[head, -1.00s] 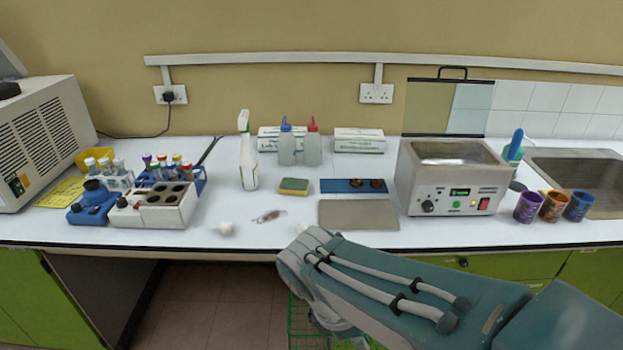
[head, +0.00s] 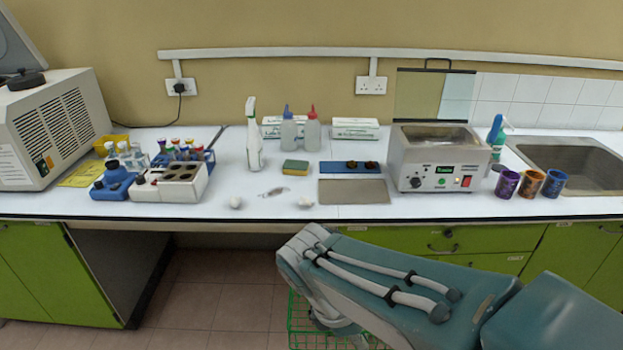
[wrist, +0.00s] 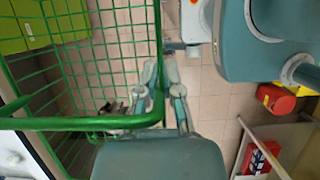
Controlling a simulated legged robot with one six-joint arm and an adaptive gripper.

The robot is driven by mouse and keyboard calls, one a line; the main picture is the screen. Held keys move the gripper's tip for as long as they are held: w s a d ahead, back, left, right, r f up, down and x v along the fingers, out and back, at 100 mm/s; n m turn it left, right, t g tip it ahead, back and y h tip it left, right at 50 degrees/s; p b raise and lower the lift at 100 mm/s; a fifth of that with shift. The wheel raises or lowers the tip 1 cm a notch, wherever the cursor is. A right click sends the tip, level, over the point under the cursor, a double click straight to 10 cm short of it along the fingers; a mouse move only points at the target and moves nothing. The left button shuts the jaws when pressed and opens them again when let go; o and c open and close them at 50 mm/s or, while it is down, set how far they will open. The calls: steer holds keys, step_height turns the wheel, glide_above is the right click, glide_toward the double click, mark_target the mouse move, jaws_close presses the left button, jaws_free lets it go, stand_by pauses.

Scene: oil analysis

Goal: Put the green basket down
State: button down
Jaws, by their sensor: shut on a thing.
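The green wire basket (wrist: 118,27) fills the left of the wrist view, with its thick rim running close to the camera. My gripper (wrist: 158,75) is shut on the basket's rim. In the head view, part of the basket (head: 299,318) shows low down behind my arm, in front of the counter and over the tiled floor. Most of the basket and the gripper itself are hidden there by my arm. I cannot tell whether the basket touches the floor.
The white counter (head: 270,211) holds a water bath (head: 437,165), a tube rack, bottles and several mugs. Green cabinets (head: 50,275) flank an open knee space with clear tiled floor (head: 215,290). Red and yellow bins (wrist: 277,98) show at right in the wrist view.

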steer(key=shift+w+a+f+m+g, duration=0.15)
steer(key=shift+w+m, duration=0.1)
steer(key=shift+w, duration=0.15)
steer(key=shift+w+f+m+g, duration=0.1)
steer(key=shift+w+m, duration=0.1)
steer(key=shift+w, duration=0.25)
steer(key=shift+w+a+f+m+g, duration=0.15)
steer(key=shift+w+m, duration=0.1)
steer(key=shift+w, duration=0.15)
steer(key=w+f+m, duration=0.1)
steer(key=w, duration=0.1)
steer(key=w+f+m+g, duration=0.1)
steer(key=w, duration=0.1)
steer(key=w+f+m, duration=0.1)
steer(key=w+m, duration=0.1)
steer(key=shift+w+y, duration=0.2)
steer(key=shift+y, duration=0.1)
steer(key=w+d+f+m+g+y, duration=0.1)
steer(key=w+d+f+m, duration=0.3)
steer(key=f, duration=0.5)
steer(key=w+d+f+m+g+y, duration=0.1)
steer(key=w+d+f+m+y, duration=0.2)
steer(key=w+f+m, duration=0.5)
steer(key=w+d+f, duration=0.1)
steer(key=w, duration=0.2)
steer(key=shift+w+d+g, duration=0.25)
steer(key=shift+d+g, duration=0.05)
